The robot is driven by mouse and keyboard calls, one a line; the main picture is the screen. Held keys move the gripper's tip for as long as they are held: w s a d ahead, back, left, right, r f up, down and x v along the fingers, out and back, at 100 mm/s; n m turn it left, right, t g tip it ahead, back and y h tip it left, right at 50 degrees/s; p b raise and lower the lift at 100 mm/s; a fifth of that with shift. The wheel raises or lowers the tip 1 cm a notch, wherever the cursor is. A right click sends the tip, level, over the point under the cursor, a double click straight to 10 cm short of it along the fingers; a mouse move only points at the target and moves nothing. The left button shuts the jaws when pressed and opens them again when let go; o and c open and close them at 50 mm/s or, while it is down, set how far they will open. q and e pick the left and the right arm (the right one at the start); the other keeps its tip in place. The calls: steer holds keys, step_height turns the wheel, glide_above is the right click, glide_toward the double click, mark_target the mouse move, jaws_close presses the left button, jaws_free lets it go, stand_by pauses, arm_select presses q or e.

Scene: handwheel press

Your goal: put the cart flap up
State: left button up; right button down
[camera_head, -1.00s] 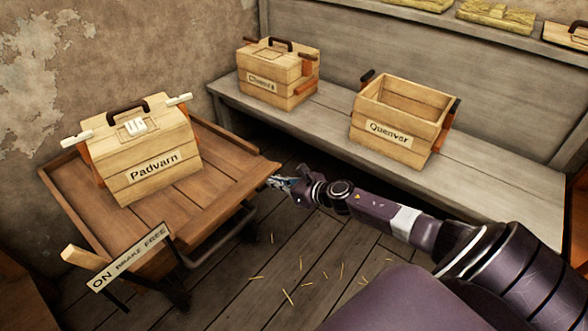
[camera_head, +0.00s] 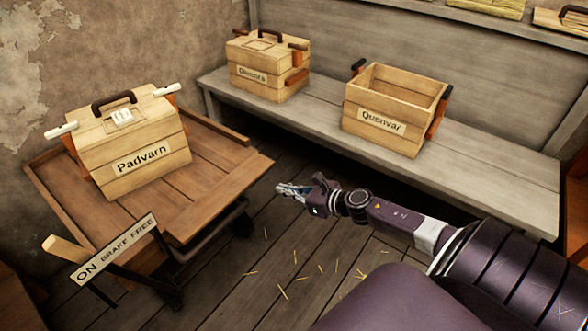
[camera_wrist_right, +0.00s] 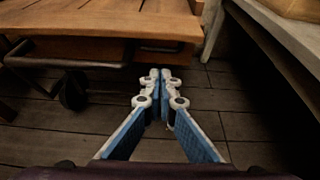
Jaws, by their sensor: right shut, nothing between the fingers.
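The wooden cart (camera_head: 222,186) stands at the left, with raised rims along its left and back sides. Its right side, facing my right gripper, shows no raised rim. I cannot tell the flap apart for sure; in the right wrist view, a brown board (camera_wrist_right: 120,49) shows below the cart's top edge (camera_wrist_right: 110,20). My right gripper (camera_head: 279,190) is shut and empty, just right of the cart's right corner and apart from it. In the right wrist view its fingertips (camera_wrist_right: 161,73) are together, over the floor near the board. My left gripper is not in view.
A closed box labelled Padvarn (camera_head: 130,140) sits on the cart. The brake sign (camera_head: 115,248) is at the cart's near side. A grey bench (camera_head: 480,170) carries a closed box (camera_head: 265,75) and the open Quenvar box (camera_head: 385,125). Floor with straw lies between cart and bench.

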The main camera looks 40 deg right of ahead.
steer(key=shift+s+d, duration=0.2)
steer(key=shift+s, duration=0.6)
steer(key=shift+s+d, duration=0.2)
steer(key=shift+s, duration=0.55)
